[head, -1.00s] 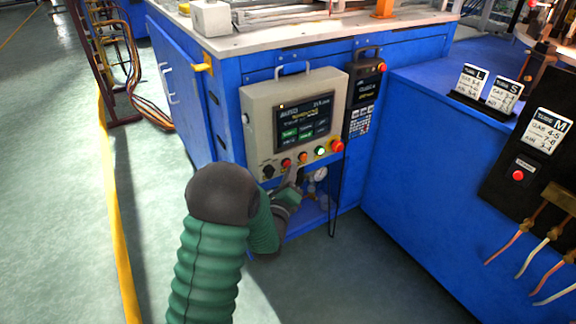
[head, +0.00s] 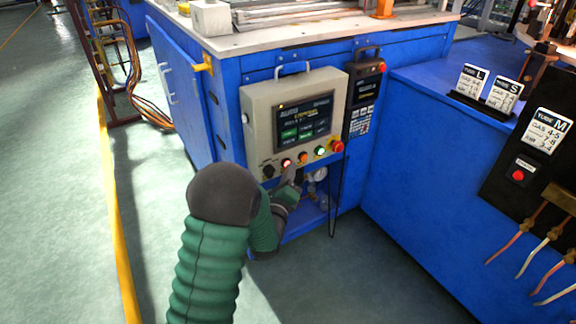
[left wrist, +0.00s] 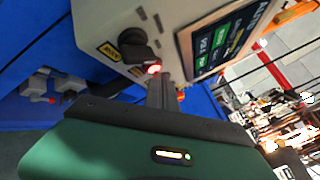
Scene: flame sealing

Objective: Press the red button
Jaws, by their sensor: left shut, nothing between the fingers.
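The beige control panel (head: 250,130) on the blue machine has a row of controls under its screen. A small red button (head: 286,162) sits between a black knob (head: 268,171) and an orange button (head: 303,157). The red button glows brightly, and it also shows in the left wrist view (left wrist: 153,69). My left gripper (head: 291,176) is shut and empty, with its fingertips just below the button row. In the left wrist view the narrow fingertips (left wrist: 159,88) reach up right beside the glowing red button; I cannot tell whether they touch it.
A green button (head: 320,150) and a larger red mushroom button (head: 337,146) are at the row's right end. A black keypad unit (head: 364,95) hangs beside the panel. Another red button (head: 518,175) is on the black board at right. Gauges and fittings sit below the panel.

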